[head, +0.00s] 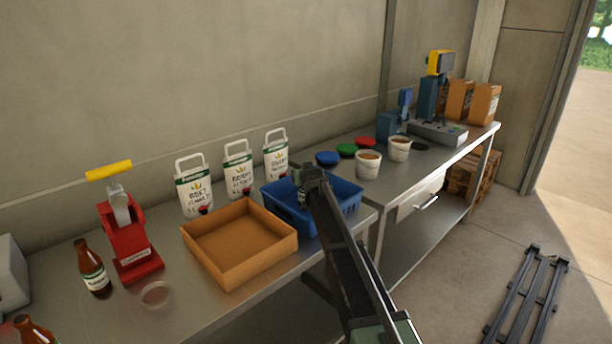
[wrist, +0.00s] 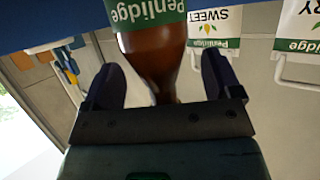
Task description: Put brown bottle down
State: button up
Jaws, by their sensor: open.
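In the wrist view, a brown bottle (wrist: 155,45) with a green and white "Penlidge" label has its neck between the two dark fingers of my gripper (wrist: 162,82). The fingers stand apart, with a gap on each side of the neck. The picture is upside down there, and the bottle's base is out of frame. In the head view, my gripper (head: 308,178) is over the blue crate (head: 342,218), and my arm and the crate wall mostly hide this bottle. Whether the bottle rests on the crate floor cannot be seen.
An open cardboard box (head: 240,268) stands left of the crate. White pouches (head: 239,170) line the wall behind. A red capper (head: 130,240) and another brown bottle (head: 92,268) stand further left. White tubs (head: 368,165) and coloured lids (head: 347,150) lie to the right.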

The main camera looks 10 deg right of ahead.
jog(key=p+v, duration=0.3)
jog(key=v, duration=0.8)
jog(key=shift+s+p, duration=0.25)
jog(key=shift+p, duration=0.1)
jog(key=s+f+g, duration=0.3)
jog(key=s+g, duration=0.1)
jog(key=s, duration=0.9)
jog(key=s+f+g, duration=0.4)
jog(key=s+g, duration=0.1)
jog(key=s, duration=0.9)
jog(key=s+f+g, duration=0.3)
jog(key=s+g, duration=0.1)
jog(key=s, duration=0.9)
jog(key=shift+s+f+g, duration=0.2)
jog(key=shift+s+g, duration=0.1)
jog(key=shift+s, duration=0.05)
jog(key=shift+d, duration=0.15)
